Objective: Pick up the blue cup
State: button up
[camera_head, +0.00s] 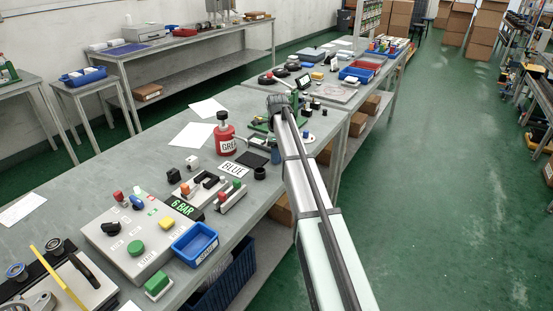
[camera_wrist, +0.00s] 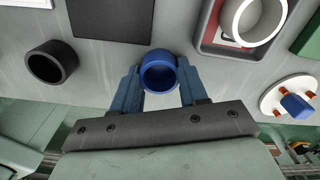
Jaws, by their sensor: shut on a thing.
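The blue cup (camera_wrist: 160,75) is in the middle of the wrist view, round with a dark hollow inside. My gripper (camera_wrist: 159,70) has its two blue fingers on either side of the cup, shut on it. I cannot tell whether the cup still touches the grey table. In the head view, the gripper (camera_head: 272,151) is small and partly hidden by my arm, beside the BLUE label (camera_head: 233,168). I cannot make out the cup clearly there.
A black cup (camera_wrist: 52,64) and a black mat (camera_wrist: 111,18) are left of the gripper in the wrist view. A red bottle (camera_head: 225,137) stands nearby in the head view.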

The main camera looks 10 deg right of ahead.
jog(key=c, duration=0.3)
jog(key=shift+c, duration=0.2)
